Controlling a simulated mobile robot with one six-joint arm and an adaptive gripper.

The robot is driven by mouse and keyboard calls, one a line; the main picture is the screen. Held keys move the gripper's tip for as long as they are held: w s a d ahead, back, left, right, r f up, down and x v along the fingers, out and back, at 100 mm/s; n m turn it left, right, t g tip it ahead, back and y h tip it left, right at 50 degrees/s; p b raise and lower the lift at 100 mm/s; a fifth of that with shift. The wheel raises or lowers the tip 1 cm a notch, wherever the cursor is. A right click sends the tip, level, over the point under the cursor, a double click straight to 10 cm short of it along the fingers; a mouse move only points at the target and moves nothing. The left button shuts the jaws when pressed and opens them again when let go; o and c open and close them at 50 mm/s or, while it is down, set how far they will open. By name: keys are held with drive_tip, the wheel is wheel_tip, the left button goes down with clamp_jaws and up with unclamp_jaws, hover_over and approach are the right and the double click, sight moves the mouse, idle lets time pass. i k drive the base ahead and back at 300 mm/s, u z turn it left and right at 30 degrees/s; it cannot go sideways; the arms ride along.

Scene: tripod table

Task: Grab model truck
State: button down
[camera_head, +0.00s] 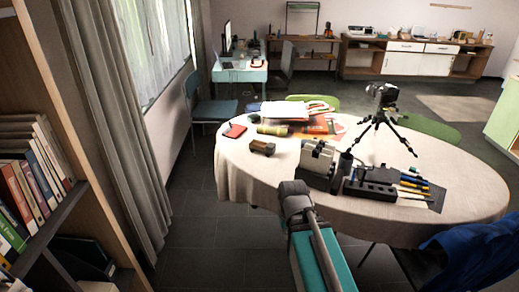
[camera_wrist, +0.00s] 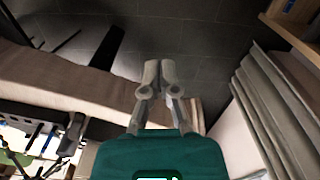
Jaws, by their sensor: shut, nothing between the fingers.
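A small brown, blocky object (camera_head: 262,147), probably the model truck, sits on the white-clothed round table (camera_head: 235,165) near its left edge. It is too small in the head view to make out details, and I cannot make it out in the wrist view. My gripper (camera_wrist: 159,72) shows in the wrist view with its grey fingertips together and nothing between them. Dark floor and the edge of the tablecloth lie behind it. In the head view my teal and grey arm rises in front of the table, and I cannot make out the fingers there.
A curtain (camera_head: 115,110) and bookshelf (camera_head: 95,170) flank the left.

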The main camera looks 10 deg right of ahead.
sight(269, 148)
drive_tip(key=k, duration=0.5)
drive_tip(key=z, duration=0.85)
drive_tip(key=i, duration=1.5)
